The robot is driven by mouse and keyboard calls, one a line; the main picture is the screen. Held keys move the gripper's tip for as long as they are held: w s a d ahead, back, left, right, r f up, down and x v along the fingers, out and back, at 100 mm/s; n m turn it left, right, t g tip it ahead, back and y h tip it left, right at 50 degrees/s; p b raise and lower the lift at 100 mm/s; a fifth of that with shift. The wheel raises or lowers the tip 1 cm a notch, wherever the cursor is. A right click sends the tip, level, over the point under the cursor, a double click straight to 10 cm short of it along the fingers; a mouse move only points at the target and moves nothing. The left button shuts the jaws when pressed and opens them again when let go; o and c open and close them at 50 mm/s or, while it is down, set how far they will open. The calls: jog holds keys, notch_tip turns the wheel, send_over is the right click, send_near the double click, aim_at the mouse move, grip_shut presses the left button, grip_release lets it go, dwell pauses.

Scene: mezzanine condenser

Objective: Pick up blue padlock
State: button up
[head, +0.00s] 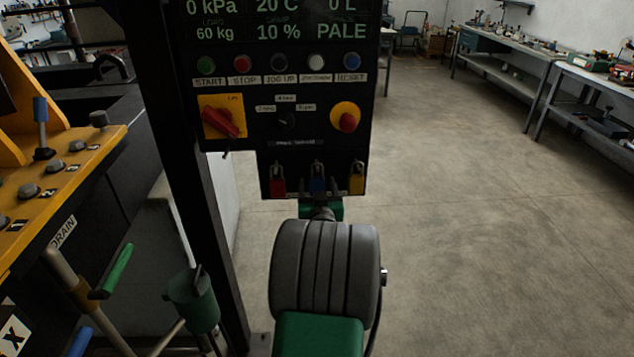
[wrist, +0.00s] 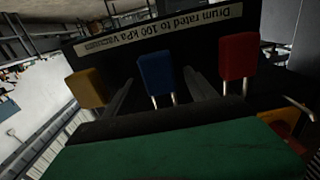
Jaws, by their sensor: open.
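The blue padlock (head: 317,184) hangs by its shackle at the bottom of the black control panel, between a red padlock (head: 278,186) and a yellow padlock (head: 357,184). My gripper (head: 320,187) is open in front of it, partly covering its lower part in the head view. In the wrist view the blue padlock (wrist: 156,74) shows between my two dark fingers (wrist: 160,84), one on each side, with the yellow padlock (wrist: 86,88) to the left and the red padlock (wrist: 238,57) to the right. I cannot tell how far the fingers reach along it.
The control panel (head: 285,130) has buttons, a red rotary switch (head: 221,121) and a red knob on yellow (head: 347,117). A yellow console (head: 70,165) with levers stands at left. Workbenches (head: 510,75) line the right wall. The floor (head: 470,220) at right is clear.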

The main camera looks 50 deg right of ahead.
jog(key=shift+c, duration=0.4)
grip_shut()
